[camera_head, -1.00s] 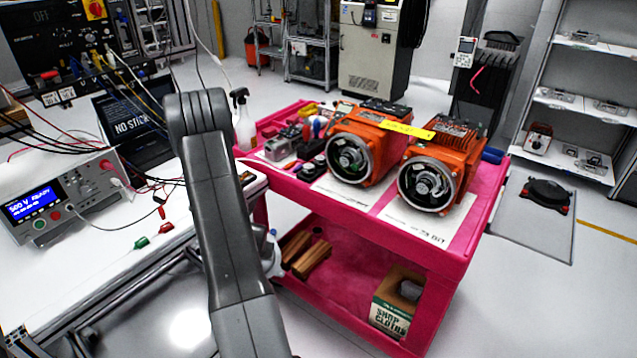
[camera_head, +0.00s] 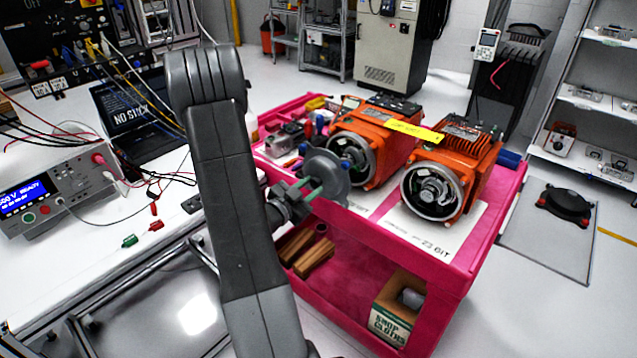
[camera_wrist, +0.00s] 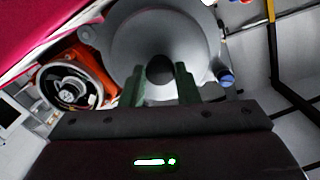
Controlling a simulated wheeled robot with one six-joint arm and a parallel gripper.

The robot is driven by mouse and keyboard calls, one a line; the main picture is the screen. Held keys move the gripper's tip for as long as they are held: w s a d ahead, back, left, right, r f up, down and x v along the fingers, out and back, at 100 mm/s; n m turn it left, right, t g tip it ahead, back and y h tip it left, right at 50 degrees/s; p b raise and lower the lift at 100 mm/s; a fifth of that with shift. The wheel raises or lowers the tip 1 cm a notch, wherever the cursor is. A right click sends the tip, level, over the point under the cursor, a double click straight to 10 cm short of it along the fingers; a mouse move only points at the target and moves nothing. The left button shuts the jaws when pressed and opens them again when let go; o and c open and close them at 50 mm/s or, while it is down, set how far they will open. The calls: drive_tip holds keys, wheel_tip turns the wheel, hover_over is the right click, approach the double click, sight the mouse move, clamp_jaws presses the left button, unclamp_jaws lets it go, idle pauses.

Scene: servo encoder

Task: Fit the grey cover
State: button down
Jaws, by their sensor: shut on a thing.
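A yellow label (camera_head: 416,132) lies across the motor tops.
The pink cart (camera_head: 470,255) carries both motors, with small tools and parts at its left. Its lower shelf holds wooden blocks (camera_head: 312,255) and a box of shop cloths (camera_head: 398,312). A white bench (camera_head: 100,265) with a power supply (camera_head: 60,195) stands at left.

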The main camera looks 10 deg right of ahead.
sight(322, 180)
drive_tip(key=shift+s+d+r+m+g+h, duration=0.25)
drive_tip(key=shift+d+r+m+g+h, duration=0.05)
drive_tip(key=shift+d+r+h, duration=0.25)
drive_tip(key=shift+p+x, duration=0.8)
drive_tip(key=shift+x, duration=1.35)
drive_tip(key=shift+b+x, duration=0.35)
drive_tip(key=shift+x, duration=0.75)
drive_tip(key=shift+w, duration=0.1)
drive_tip(key=shift+a+f+b, duration=0.1)
drive_tip(key=shift+b, duration=0.3)
drive_tip(key=shift+w+d+b, duration=0.25)
drive_tip(key=shift+d+b, duration=0.15)
drive_tip(key=shift+b, duration=0.2)
drive_tip(key=c, duration=1)
unclamp_jaws()
drive_tip(key=shift+c, duration=0.6)
